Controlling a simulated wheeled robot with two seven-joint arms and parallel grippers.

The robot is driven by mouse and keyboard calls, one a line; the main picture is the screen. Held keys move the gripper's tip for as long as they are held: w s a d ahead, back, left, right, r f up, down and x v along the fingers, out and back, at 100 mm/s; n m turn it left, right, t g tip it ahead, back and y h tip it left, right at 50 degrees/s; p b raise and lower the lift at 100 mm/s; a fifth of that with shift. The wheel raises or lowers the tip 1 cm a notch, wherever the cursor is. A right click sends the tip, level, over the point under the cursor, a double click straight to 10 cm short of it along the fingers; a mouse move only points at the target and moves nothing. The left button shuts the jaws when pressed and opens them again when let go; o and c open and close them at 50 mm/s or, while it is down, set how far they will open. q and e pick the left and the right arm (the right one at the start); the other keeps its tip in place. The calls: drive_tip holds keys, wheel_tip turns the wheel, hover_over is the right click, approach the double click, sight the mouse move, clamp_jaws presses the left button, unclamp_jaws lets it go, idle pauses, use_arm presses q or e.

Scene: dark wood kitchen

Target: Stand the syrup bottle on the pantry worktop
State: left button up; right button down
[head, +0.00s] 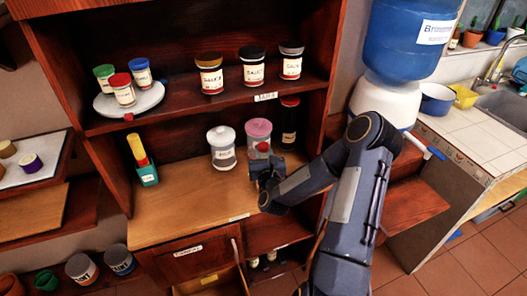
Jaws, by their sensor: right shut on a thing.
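My right gripper (263,170) is low over the back right part of the pantry worktop (185,212), its arm coming in from the lower right. It is shut on a small bottle with a red cap (263,147), which I take to be the syrup bottle. The gripper hides most of its body, so I cannot tell whether its base touches the worktop. The cap points up. My left gripper is not in view.
A white-lidded jar (221,148), a pink-lidded jar (258,132) and a dark bottle (288,122) stand behind the gripper. Labelled jars (210,74) fill the shelf above. The worktop's front left is clear.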

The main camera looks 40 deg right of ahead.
drive_tip(key=shift+f, duration=0.15)
drive_tip(key=c, duration=1.2)
unclamp_jaws()
drive_tip(key=shift+o, duration=0.2)
